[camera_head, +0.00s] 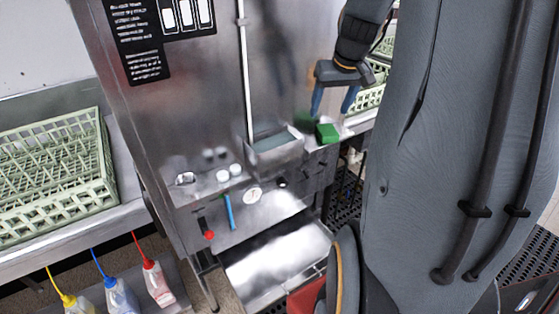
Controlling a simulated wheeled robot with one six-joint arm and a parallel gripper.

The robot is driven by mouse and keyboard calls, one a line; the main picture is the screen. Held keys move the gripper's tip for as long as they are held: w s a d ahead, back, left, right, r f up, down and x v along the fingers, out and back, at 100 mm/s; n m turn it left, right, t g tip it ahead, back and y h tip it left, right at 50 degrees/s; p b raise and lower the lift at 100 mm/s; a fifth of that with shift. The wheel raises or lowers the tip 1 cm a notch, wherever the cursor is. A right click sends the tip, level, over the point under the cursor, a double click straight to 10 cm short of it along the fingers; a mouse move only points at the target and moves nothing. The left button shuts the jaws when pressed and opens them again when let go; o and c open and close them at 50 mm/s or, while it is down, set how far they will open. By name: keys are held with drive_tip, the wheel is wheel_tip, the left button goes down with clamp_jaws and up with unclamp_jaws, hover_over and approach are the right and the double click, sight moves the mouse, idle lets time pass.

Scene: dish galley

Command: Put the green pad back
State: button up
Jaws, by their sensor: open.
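The green pad (327,133) sits on a narrow steel ledge at the front of the dish machine, just right of a small open steel tray (275,147). My gripper (333,112) hangs above it with its two blue fingers pointing down and apart. It is open and holds nothing. The fingertips appear a little above the pad; whether they touch it cannot be told from this view. My arm comes down from the top and covers much of the right side.
A pale green rack (57,172) stands on the left counter; another rack (367,98) shows partly behind my gripper. Several bottles with coloured spouts (158,284) stand low at the left. The machine front has a red-knobbed lever (208,234), a gauge (252,195) and a steel sloping shelf (275,262).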

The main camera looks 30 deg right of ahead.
drive_tip(key=s+a+f+n, duration=0.1)
drive_tip(key=s+a+f, duration=0.1)
drive_tip(key=a, duration=0.7)
drive_tip(key=s+a+f+n+g, duration=0.1)
drive_tip(key=s+a+f, duration=0.2)
drive_tip(key=a, duration=0.6)
drive_tip(key=s+a+f+n+g+y, duration=0.1)
drive_tip(key=s+a+f, duration=0.2)
drive_tip(key=s+a, duration=0.3)
drive_tip(key=a, duration=0.3)
drive_tip(key=shift+s+a, duration=0.25)
drive_tip(key=shift+a, duration=0.15)
